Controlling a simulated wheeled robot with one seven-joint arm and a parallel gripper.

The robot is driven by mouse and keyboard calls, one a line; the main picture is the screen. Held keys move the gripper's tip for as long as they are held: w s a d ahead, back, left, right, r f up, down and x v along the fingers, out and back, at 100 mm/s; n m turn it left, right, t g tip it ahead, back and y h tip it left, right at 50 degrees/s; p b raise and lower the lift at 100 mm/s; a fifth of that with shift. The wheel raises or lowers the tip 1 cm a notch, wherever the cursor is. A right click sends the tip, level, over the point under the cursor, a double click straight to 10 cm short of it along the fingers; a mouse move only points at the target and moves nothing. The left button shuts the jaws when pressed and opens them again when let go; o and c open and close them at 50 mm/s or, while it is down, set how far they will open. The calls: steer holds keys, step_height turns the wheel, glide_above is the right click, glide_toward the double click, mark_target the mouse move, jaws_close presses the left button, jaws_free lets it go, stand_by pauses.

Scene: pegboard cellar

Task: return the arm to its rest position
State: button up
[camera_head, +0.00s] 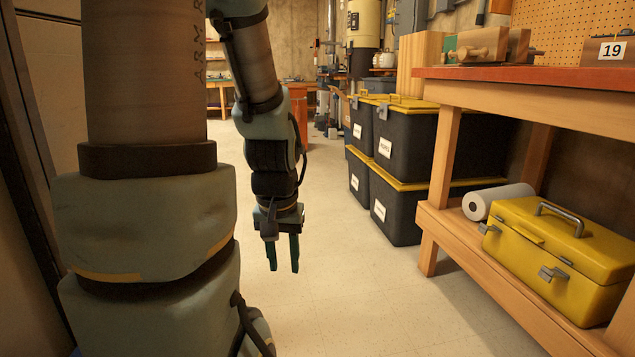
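My gripper (283,252) hangs at the end of my arm, left of the picture's middle, with its fingers pointing down. Its two dark green fingers show a narrow gap between them, and nothing is seen in that gap. It is over bare floor, apart from any object. My arm's large lower links fill the left side of the view, and the forearm comes down from the top to the wrist.
A workbench (545,93) stands at the right; its lower shelf holds a yellow toolbox (565,262) and a paper roll (497,201). Black bins with yellow lids (404,152) are stacked beyond it. The floor (345,290) between is clear. A wall or cabinet (50,75) is close at left.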

step_height(320, 180, up, 38)
steer(key=p, duration=3.7)
steer(key=shift+s+a+r+p, duration=0.2)
steer(key=shift+s+p, duration=0.15)
steer(key=shift+s, duration=0.1)
steer(key=shift+o, duration=0.2)
